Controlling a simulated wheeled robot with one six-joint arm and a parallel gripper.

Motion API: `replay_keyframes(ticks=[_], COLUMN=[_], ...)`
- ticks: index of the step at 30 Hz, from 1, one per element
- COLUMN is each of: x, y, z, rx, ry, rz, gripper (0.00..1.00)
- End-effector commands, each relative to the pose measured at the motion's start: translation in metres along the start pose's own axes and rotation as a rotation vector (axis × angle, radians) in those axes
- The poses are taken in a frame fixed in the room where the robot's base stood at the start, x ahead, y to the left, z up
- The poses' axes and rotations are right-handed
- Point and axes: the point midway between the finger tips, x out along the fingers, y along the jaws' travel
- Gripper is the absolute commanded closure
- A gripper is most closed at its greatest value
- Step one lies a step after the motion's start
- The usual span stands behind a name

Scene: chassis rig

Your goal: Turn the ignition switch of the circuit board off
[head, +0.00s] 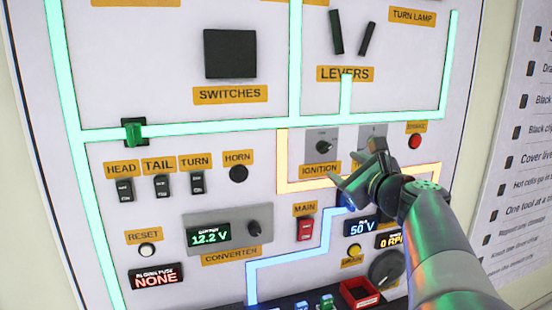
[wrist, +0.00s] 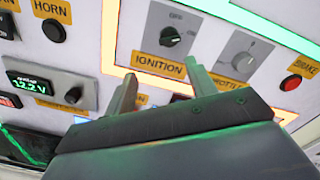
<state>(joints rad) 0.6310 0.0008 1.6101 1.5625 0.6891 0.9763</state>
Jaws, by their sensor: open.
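The ignition switch (head: 322,146) is a black rotary knob on a grey plate, above an orange label reading IGNITION, on the upright circuit board (head: 75,200). It also shows in the wrist view (wrist: 170,37), with OFF lettering above it; the exact knob setting is hard to read. My gripper (head: 345,170) is in front of the board, just below and right of the switch. In the wrist view its two fingers (wrist: 163,85) are spread apart with nothing between them, below the switch and apart from it. The gripper hides part of the throttle label.
The throttle knob (wrist: 242,58) sits right of the ignition switch, and the red brake button (head: 415,141) is farther right. A red main switch (head: 306,229) and a converter (head: 228,233) reading 12.2 V are lower left. A red tray (head: 359,294) is at the bottom.

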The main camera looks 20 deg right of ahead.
Motion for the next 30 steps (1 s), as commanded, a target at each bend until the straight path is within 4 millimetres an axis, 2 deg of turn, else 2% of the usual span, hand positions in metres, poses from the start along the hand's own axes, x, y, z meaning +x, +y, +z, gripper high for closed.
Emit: replay_keyframes(ticks=[1,3,8,15,21,25,30], x=[0.000,0.002,0.018,0.062,0.092,0.103,0.108], y=[-0.010,-0.017,-0.019,-0.019,-0.021,-0.021,-0.021], z=[-0.001,0.001,0.003,0.005,0.004,0.004,0.004], rx=[0.028,0.050,0.058,0.055,0.054,0.054,0.052], ry=[-0.008,-0.016,-0.019,-0.018,-0.018,-0.018,-0.018], rz=[-0.025,-0.040,-0.040,-0.037,-0.038,-0.039,-0.040], gripper=[0.47,0.47,0.47,0.47,0.47,0.47,0.47])
